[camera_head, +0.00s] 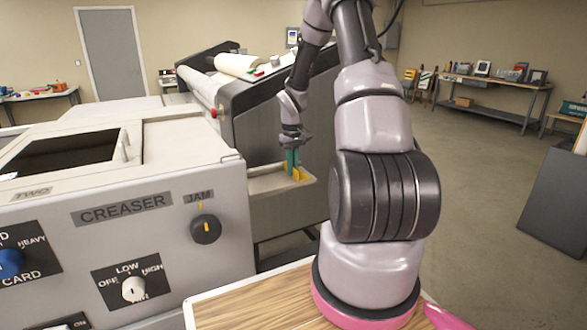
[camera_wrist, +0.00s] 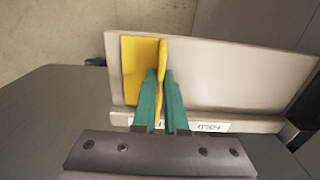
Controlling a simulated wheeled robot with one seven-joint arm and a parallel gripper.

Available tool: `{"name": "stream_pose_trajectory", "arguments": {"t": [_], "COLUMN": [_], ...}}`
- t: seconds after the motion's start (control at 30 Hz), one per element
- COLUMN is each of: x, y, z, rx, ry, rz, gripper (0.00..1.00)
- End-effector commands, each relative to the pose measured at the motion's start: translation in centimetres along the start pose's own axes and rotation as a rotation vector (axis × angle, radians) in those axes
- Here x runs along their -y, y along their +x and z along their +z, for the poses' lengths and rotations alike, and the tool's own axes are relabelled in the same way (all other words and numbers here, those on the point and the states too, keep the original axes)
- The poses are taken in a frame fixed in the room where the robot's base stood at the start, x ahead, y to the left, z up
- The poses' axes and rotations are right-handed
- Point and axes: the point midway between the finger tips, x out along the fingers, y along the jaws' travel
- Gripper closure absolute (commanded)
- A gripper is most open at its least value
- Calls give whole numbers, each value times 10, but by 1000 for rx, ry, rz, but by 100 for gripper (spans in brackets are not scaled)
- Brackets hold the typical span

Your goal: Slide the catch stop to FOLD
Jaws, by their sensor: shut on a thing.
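The catch stop (camera_wrist: 139,62) is a yellow plate with an upright yellow fin (camera_wrist: 163,55). It stands in the pale catch tray (camera_wrist: 235,80), toward the left in the wrist view. My gripper (camera_wrist: 160,76) has teal fingers, one on each side of the fin, and is shut on it. A white label strip (camera_wrist: 209,127) on the tray's near edge lies right of the fingers; its small lettering is hard to read. The fingers hide part of the strip.
The creaser (camera_head: 130,215) with its knobs stands at left in the head view. A dark-sided machine with a white roll (camera_head: 240,64) rises behind the tray. Open floor (camera_head: 470,190) lies to the right, with a bench (camera_head: 490,84) at the far wall.

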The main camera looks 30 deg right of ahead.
Motion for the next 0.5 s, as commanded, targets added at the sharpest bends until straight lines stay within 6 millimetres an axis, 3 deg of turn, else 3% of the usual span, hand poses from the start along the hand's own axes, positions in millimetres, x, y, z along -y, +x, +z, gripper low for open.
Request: {"name": "stream_pose_trajectory", "arguments": {"t": [0.3,0.5], "x": [78,100], "y": [0,0], "z": [0,0], "rx": [1,1], "ry": [-9,-6], "rz": [-2,-3], "gripper": [100,100]}}
